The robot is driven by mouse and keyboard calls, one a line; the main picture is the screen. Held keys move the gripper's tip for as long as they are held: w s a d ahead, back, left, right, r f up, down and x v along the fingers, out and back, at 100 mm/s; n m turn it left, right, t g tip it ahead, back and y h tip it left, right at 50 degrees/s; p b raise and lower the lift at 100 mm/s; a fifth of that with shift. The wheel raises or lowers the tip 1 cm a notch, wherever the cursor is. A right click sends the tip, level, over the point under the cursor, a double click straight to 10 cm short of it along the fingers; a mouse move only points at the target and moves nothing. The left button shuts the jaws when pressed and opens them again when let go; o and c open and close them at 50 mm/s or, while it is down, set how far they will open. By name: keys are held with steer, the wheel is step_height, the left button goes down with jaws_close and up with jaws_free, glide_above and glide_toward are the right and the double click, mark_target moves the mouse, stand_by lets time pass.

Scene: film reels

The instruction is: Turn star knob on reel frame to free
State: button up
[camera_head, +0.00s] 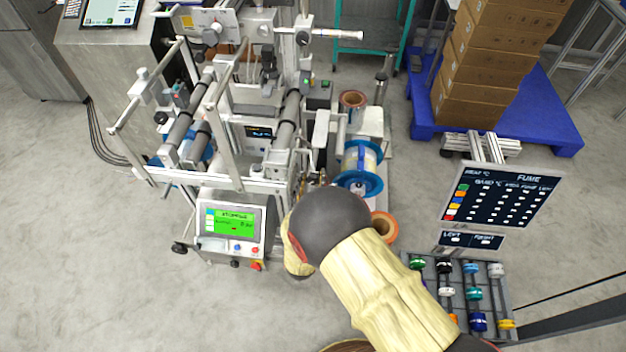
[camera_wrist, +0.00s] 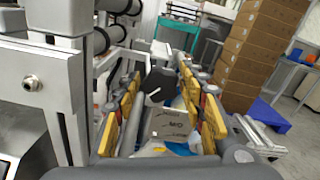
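In the wrist view, a black knob (camera_wrist: 158,86) with a pale mark on it, likely the star knob, shows between my finger pads. A grey plate (camera_wrist: 172,123) with small dark lettering lies just below it in the picture; I cannot read it surely. My gripper (camera_wrist: 161,72) is open, its yellow-padded fingers on either side of the knob. A gap shows at each side, and I cannot tell any contact. In the head view my dark wrist joint hides the knob and most of my gripper. The reel frame (camera_head: 228,100) stands left of my arm, with a blue-flanged reel (camera_head: 359,170) beside it.
A control box with a green screen (camera_head: 233,220) is at the frame's front. An orange roll (camera_head: 384,226) lies right of my wrist. A dark chart board (camera_head: 499,194) and a rack of coloured spools (camera_head: 472,290) stand right. Open floor lies front left.

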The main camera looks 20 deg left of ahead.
steer(key=shift+o, duration=0.9)
steer(key=v, duration=1.2)
